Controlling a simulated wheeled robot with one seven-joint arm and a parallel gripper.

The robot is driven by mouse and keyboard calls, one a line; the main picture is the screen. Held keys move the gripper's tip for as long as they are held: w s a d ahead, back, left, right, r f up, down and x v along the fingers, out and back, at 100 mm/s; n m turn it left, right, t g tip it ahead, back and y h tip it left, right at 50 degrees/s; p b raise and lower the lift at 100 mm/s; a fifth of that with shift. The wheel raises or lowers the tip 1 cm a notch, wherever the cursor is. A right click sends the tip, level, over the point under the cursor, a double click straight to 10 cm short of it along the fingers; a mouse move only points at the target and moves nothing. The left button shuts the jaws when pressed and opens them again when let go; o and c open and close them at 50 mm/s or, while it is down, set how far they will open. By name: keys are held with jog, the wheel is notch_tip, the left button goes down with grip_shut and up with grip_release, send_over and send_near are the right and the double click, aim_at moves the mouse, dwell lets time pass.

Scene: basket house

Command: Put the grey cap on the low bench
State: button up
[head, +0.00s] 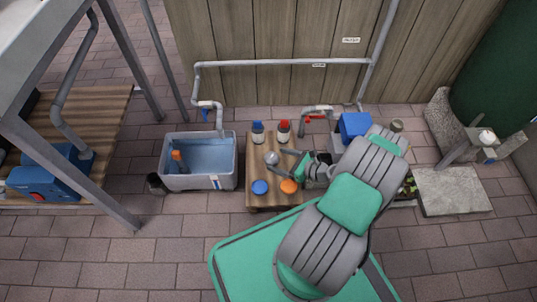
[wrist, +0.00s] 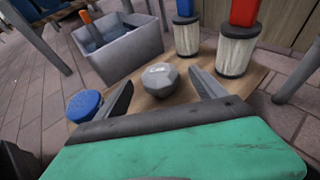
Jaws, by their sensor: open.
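The grey cap (wrist: 160,79) is a faceted, rounded piece on the small wooden table (head: 256,202). In the head view the cap (head: 271,158) sits near the middle of that table, between the bottles and the two round lids. My gripper (wrist: 160,84) is open, with one finger to each side of the cap in the wrist view; I cannot tell whether they touch it. In the head view my gripper (head: 281,162) reaches in from the right. A low grey slab (head: 452,190) lies at the right; I cannot tell which surface is the low bench.
A blue lid (head: 260,187) and an orange lid (head: 288,186) lie at the table's front. A blue-capped bottle (head: 257,133) and a red-capped bottle (head: 283,132) stand at its back. A grey basin (head: 200,182) stands left.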

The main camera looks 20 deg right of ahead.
jog(key=p+v, duration=0.1)
jog(key=v, duration=0.3)
jog(key=shift+s+d+r, duration=0.2)
jog(key=shift+s+d, duration=0.05)
jog(key=shift+d+r+n, duration=0.1)
jog(key=shift+r+n, duration=0.1)
jog(key=shift+n, duration=0.1)
jog(key=w+a+r+n+g+h, duration=0.1)
jog(key=w+a+r+n+g, duration=0.1)
jog(key=a+r+n+g, duration=0.55)
jog(key=w+a+r+n+g+h, duration=0.2)
jog(key=r+n, duration=0.8)
jog(key=r, duration=0.3)
jog(key=s+a+r+n+h, duration=0.2)
jog(key=s+a+r+n, duration=0.2)
jog(key=s+r, duration=0.3)
jog(key=s+a+r+n+h, duration=0.2)
jog(key=s+a+r+n, duration=0.2)
jog(key=s+r+n, duration=0.3)
jog(key=shift+s+a+r+h, duration=0.15)
jog(key=shift+s+r+h, duration=0.15)
jog(key=shift+s, duration=0.3)
